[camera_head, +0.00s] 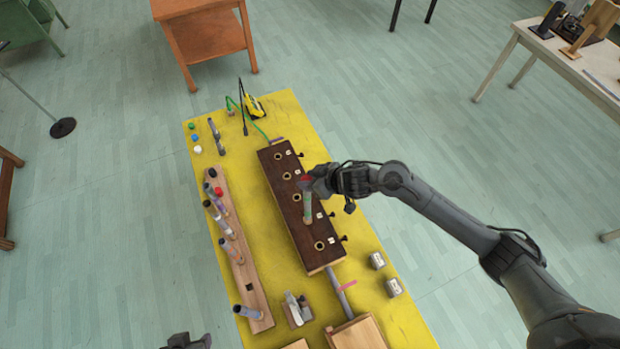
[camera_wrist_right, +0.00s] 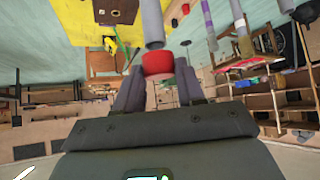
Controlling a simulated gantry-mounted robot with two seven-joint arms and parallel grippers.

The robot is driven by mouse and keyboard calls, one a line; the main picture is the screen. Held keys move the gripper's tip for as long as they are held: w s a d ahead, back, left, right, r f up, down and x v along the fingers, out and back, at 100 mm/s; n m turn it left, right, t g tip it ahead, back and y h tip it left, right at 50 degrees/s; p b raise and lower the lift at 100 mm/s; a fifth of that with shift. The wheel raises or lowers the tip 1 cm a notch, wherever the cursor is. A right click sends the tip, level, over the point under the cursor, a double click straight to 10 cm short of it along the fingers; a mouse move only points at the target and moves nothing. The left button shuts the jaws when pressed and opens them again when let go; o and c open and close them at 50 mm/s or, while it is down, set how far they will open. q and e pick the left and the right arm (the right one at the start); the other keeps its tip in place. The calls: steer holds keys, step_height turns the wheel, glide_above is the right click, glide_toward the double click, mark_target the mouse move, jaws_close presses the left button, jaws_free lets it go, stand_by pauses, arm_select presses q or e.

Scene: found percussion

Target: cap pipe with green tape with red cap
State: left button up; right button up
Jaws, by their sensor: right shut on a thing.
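My right gripper (camera_head: 312,180) is shut on the red cap (camera_wrist_right: 157,60), which also shows in the head view (camera_head: 305,178). The cap is between the fingertips. The pipe with green tape (camera_head: 307,206) stands in the dark wooden block, just below the cap in the head view. In the right wrist view a grey pipe end (camera_wrist_right: 152,22) lines up with the cap; I cannot tell whether they touch. My left gripper (camera_head: 187,341) shows only partly at the bottom edge of the head view, and its jaws cannot be made out.
The dark block (camera_head: 283,190) with several holes lies on the yellow table (camera_head: 362,240). A wooden rack (camera_head: 255,290) with several pipes is left of it. Loose green, blue (camera_head: 195,137) and white caps lie at the far left. Two metal blocks (camera_head: 377,260) sit to the right.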

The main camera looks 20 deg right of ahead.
steer(key=shift+p, duration=0.35)
steer(key=shift+p, duration=0.35)
stand_by(0.6)
steer(key=shift+f, duration=0.3)
stand_by(0.4)
steer(key=shift+f+b, duration=0.55)
steer(key=shift+f, duration=0.25)
steer(key=shift+f, duration=0.5)
steer(key=o, duration=1.1)
steer(key=shift+r, duration=0.15)
